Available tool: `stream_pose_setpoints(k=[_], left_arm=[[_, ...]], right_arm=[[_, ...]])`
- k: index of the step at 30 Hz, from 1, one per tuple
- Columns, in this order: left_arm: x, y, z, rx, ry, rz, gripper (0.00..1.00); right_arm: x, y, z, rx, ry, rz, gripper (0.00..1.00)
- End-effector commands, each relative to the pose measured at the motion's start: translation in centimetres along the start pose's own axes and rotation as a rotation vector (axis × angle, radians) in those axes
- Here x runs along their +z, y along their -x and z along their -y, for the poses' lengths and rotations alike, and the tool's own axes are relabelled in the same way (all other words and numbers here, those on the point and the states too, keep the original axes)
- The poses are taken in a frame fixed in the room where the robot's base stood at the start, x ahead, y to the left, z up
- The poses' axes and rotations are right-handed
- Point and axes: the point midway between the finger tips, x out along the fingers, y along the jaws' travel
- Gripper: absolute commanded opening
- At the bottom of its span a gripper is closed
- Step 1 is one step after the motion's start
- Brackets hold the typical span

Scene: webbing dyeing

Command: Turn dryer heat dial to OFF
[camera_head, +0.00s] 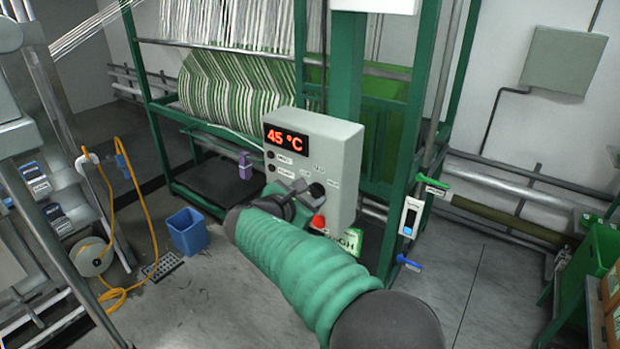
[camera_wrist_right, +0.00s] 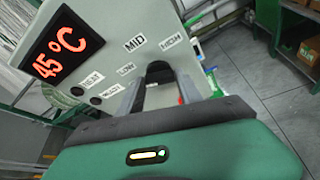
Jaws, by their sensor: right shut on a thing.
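The dryer control box (camera_head: 345,150) is pale grey, with a red "45 °C" display (camera_head: 287,138) at its upper left. My right gripper (camera_head: 307,191) is at the front of the box, shut on the dark heat dial (camera_head: 318,190). In the right wrist view the fingers (camera_wrist_right: 158,92) straddle the dark dial (camera_wrist_right: 158,72). The labels LOW (camera_wrist_right: 126,69), MID (camera_wrist_right: 134,43) and HIGH (camera_wrist_right: 171,41) show around it. No OFF label can be read, and the dial's pointer cannot be made out. My left gripper is not in view.
Two small dark knobs (camera_head: 271,168) sit left of the dial, and a red button (camera_head: 318,221) is below it. A green frame (camera_head: 345,60) with striped webbing stands behind. A blue bucket (camera_head: 187,231) is on the floor at left.

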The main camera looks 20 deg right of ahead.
Motion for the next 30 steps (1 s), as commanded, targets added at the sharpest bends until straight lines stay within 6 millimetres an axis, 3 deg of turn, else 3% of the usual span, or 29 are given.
stream_pose_setpoints(k=[1,6,18,30], left_arm=[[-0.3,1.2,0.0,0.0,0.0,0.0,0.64],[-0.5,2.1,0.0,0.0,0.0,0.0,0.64],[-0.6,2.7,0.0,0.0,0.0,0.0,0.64],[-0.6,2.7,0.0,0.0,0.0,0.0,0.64]], right_arm=[[0.0,0.2,-0.2,-0.018,0.041,-0.007,0.01],[-0.3,0.0,-0.2,-0.067,0.161,-0.007,0.01],[-0.6,-0.1,-0.2,-0.133,0.322,-0.008,0.01],[-0.6,-0.1,-0.2,-0.141,0.343,-0.008,0.01]])
